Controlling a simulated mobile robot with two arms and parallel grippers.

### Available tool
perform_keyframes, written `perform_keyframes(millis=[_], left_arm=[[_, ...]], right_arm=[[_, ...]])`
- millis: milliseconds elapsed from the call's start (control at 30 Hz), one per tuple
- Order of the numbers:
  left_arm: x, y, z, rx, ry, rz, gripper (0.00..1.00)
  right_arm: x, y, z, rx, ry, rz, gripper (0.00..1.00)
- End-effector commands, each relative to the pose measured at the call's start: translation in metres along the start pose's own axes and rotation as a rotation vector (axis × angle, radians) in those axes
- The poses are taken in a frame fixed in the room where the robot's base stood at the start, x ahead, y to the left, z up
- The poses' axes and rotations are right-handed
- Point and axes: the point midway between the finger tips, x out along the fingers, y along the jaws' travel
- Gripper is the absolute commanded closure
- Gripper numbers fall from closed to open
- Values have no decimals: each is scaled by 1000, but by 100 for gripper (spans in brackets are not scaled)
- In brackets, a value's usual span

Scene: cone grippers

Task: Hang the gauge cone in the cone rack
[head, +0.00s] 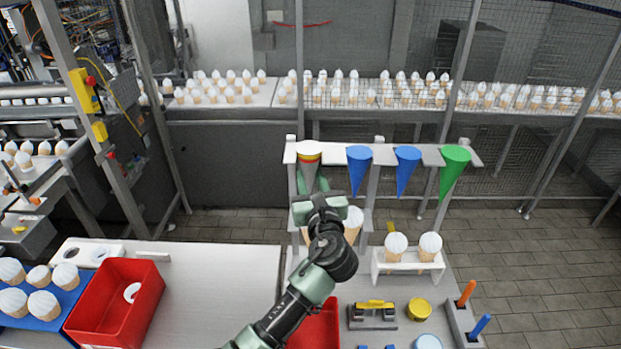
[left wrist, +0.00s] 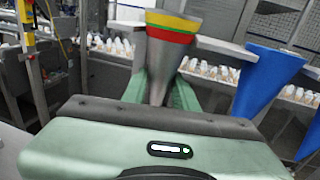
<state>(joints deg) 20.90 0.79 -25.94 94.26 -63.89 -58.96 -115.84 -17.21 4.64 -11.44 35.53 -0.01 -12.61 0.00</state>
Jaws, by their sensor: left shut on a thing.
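The gauge cone (head: 309,152) is grey with yellow, red and green bands at its wide top. It is upright, point down, at the left end of the cone rack (head: 334,154), a pale bar on posts. My left gripper (head: 313,184) is shut on the cone below its bands. In the left wrist view the cone (left wrist: 168,62) stands between the green fingers (left wrist: 163,92), with the rack bar (left wrist: 222,46) on both sides of it. I cannot tell whether the cone's rim rests on the bar. My right gripper is not in view.
Two blue cones (head: 359,168) (head: 406,168) and a green cone (head: 453,168) hang in the rack to the right. A white stand (head: 408,268) with ice cream cones is below. A red bin (head: 140,300) and a blue tray (head: 45,322) are at left. The table's (head: 215,270) middle is clear.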

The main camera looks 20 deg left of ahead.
Motion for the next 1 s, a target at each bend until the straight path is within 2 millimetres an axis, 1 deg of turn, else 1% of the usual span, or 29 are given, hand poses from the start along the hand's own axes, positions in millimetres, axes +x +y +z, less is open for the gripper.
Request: perform_keyframes(millis=[1000], left_arm=[[0,0,-8,0,-1,0,100]], right_arm=[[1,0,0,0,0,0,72]])
